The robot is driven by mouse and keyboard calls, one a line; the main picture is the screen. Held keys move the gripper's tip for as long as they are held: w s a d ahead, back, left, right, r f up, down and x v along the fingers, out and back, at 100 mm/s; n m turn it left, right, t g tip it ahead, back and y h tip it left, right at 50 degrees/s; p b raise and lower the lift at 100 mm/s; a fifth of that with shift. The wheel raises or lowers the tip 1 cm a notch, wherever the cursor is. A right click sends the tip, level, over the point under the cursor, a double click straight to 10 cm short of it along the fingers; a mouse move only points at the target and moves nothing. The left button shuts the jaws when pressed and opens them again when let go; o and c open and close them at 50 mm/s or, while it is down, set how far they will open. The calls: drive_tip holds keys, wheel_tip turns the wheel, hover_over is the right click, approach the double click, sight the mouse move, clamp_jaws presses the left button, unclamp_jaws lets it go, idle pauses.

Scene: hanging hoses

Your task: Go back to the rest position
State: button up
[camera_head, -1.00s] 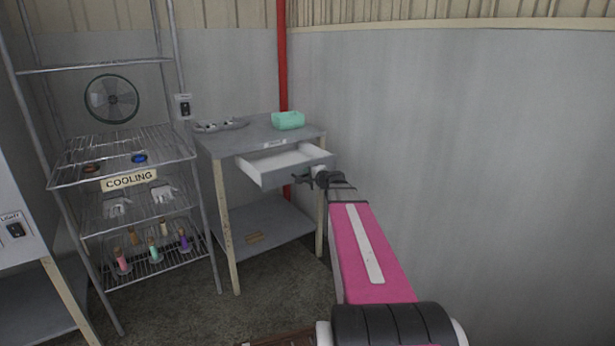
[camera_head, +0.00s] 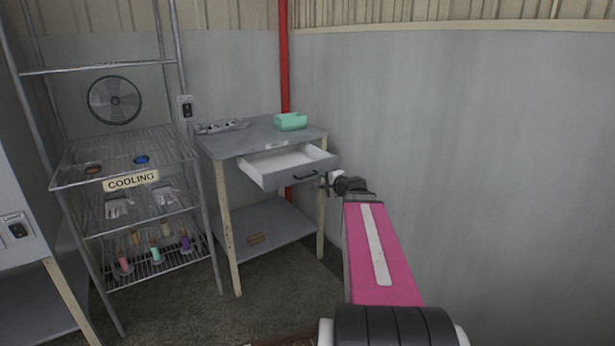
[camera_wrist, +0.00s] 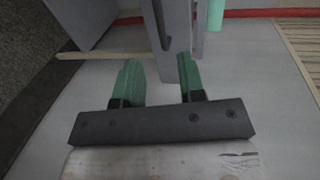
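My gripper (camera_head: 328,181) is just right of the open drawer (camera_head: 290,162) of the grey workbench (camera_head: 232,139). The drawer's white inside looks empty, and its dark handle (camera_head: 306,174) on the front is free, with my gripper apart from it. In the wrist view, the two green fingers of my gripper (camera_wrist: 158,80) are spread apart with nothing held between them. The grey edge of the drawer or bench shows beyond and between the fingertips.
A wire rack with a COOLING sign (camera_head: 131,181) stands left, holding gloves and several small flasks. A red pipe (camera_head: 283,60) and grey wall (camera_head: 460,150) lie behind and right.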

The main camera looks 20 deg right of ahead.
drive_tip(key=s+a+f+n+g, duration=0.5)
drive_tip(key=s+a+f+g, duration=0.1)
drive_tip(key=a+f, duration=0.25)
drive_tip(key=s+a+f+n+g, duration=0.5)
drive_tip(key=a+f+n, duration=0.15)
drive_tip(key=f, duration=0.35)
drive_tip(key=s+a+f+n+g+h, duration=0.1)
drive_tip(key=s+f+n+g+h, duration=0.2)
drive_tip(key=s, duration=0.4)
wheel_tip(320, 180, down, 2)
drive_tip(key=shift+s+g+h, duration=0.3)
drive_tip(key=shift+g+h, duration=0.1)
drive_tip(key=shift+h, duration=0.5)
